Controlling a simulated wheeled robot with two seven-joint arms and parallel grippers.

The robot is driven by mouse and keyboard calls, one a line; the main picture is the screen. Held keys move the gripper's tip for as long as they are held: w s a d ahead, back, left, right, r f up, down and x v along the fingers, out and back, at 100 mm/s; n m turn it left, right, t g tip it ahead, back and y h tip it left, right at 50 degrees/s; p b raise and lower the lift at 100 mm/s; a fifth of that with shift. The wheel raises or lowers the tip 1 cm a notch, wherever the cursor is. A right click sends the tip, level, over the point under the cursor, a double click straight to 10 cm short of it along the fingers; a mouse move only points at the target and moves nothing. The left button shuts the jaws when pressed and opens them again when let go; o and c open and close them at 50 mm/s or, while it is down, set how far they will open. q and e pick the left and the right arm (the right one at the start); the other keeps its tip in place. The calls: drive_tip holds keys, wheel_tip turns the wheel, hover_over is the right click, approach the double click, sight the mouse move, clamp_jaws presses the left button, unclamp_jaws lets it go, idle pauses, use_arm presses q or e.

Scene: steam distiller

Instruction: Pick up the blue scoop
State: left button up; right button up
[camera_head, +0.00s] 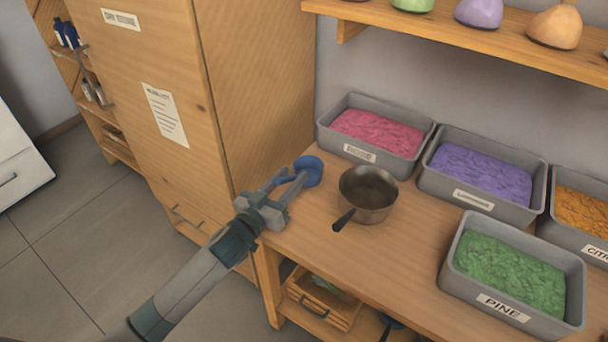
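The blue scoop (313,168) lies at the left end of the wooden counter, near the side of the tall cabinet. My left gripper (290,178) reaches in from the lower left, with its fingertips right at the scoop. Its two fingers stand apart, with the near part of the scoop at or between their tips. The fingers partly hide the scoop, and I cannot tell whether they touch it. My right gripper is not in view.
A metal saucepan (368,194) with a dark handle stands just right of the scoop. Grey bins of pink (329,137), purple (428,181), orange (552,228) and green (452,283) material stand further right. A wooden cabinet (262,85) rises at left. Counter in front of the saucepan is clear.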

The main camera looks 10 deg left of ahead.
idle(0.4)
use_arm(q)
clamp_jaws()
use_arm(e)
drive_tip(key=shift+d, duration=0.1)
